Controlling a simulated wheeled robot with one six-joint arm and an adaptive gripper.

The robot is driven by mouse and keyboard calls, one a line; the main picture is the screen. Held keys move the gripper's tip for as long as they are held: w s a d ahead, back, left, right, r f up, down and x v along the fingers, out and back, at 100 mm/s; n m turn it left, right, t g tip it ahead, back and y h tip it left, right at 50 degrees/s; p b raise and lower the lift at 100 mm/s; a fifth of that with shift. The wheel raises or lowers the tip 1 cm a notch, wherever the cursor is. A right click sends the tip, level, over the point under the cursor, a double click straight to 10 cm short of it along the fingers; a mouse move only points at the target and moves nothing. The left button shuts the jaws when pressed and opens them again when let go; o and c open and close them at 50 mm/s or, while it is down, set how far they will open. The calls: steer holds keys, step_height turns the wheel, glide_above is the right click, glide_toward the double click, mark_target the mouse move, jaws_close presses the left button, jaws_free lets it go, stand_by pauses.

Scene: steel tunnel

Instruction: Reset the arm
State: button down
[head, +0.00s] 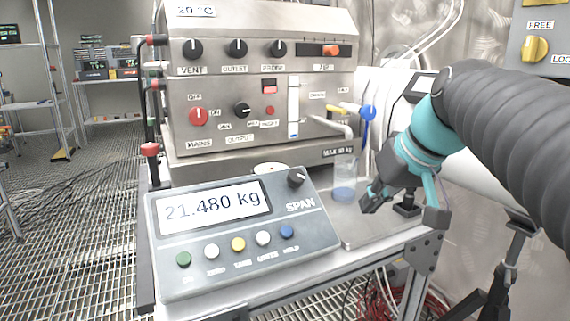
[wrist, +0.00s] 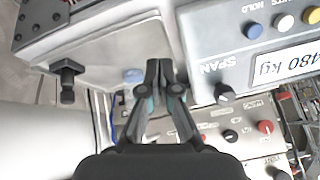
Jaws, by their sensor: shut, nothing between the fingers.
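My gripper (head: 366,205) is at the right in the head view, at the end of my grey and teal arm. It hangs over the right part of the bench, just right of a clear beaker (head: 344,184) with blue liquid. In the wrist view my gripper (wrist: 160,66) has its fingertips together with nothing between them. In the wrist view, a blue patch, likely the beaker (wrist: 132,75), shows just left of the fingers.
A scale display (head: 238,225) reading 21.480 kg stands at the bench front. Behind it is a steel control panel (head: 255,120) with knobs and a tap. A grated floor (head: 70,230) lies left.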

steer(key=s+f+m+h, duration=0.1)
steer(key=s+f, duration=0.6)
steer(key=f, duration=0.3)
steer(key=s+d+f+m+h, duration=0.1)
steer(key=s+f+h, duration=0.1)
steer(key=s+f, duration=0.5)
step_height(320, 180, down, 3)
steer(key=shift+s+d+f, duration=0.1)
steer(key=shift+s+d, duration=0.05)
steer(key=shift+s, duration=0.1)
